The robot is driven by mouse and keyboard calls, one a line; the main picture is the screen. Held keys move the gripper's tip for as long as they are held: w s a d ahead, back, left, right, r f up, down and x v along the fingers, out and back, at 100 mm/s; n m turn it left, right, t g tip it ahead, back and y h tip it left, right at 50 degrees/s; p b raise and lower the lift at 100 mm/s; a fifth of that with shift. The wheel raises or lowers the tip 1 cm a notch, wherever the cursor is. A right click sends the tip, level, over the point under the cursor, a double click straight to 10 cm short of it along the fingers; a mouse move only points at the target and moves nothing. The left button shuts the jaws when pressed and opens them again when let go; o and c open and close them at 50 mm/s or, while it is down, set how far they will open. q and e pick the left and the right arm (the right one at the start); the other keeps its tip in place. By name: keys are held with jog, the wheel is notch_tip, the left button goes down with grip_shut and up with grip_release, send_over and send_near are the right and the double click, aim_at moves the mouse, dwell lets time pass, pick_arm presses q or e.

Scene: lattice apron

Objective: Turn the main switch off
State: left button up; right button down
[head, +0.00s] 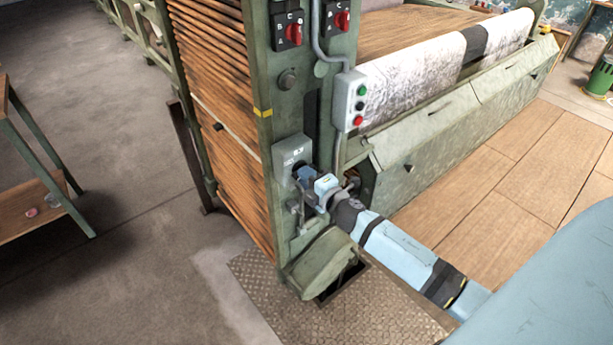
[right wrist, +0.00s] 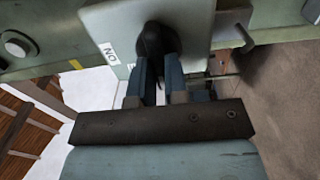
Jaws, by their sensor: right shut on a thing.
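The main switch is a light grey box (head: 291,150) on the green post of the machine, with a dark rotary knob (right wrist: 155,40) on its face. My right gripper (head: 304,173) reaches it from the lower right. In the right wrist view, the two blue-grey fingers of this gripper (right wrist: 158,70) are shut on the knob, one on each side. A white "ON" label (right wrist: 110,53) shows left of the knob. Another label beside the left finger is mostly hidden. The fingers hide part of the knob, so its exact setting is hard to tell. My left gripper is out of view.
Above are two red rotary switches (head: 293,34) on black plates and a grey button box (head: 350,101) with green, black and red buttons. A tilted green pedal-like cover (head: 320,262) sits below, over a tread plate (head: 262,283). A green-framed table (head: 42,200) stands left; the floor between is clear.

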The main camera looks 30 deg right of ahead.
dwell(0.4)
jog(key=c, duration=1.1)
grip_release()
jog(key=shift+c, duration=0.2)
jog(key=s+d+b, duration=0.1)
jog(key=s, duration=1.3)
jog(key=shift+w, duration=0.1)
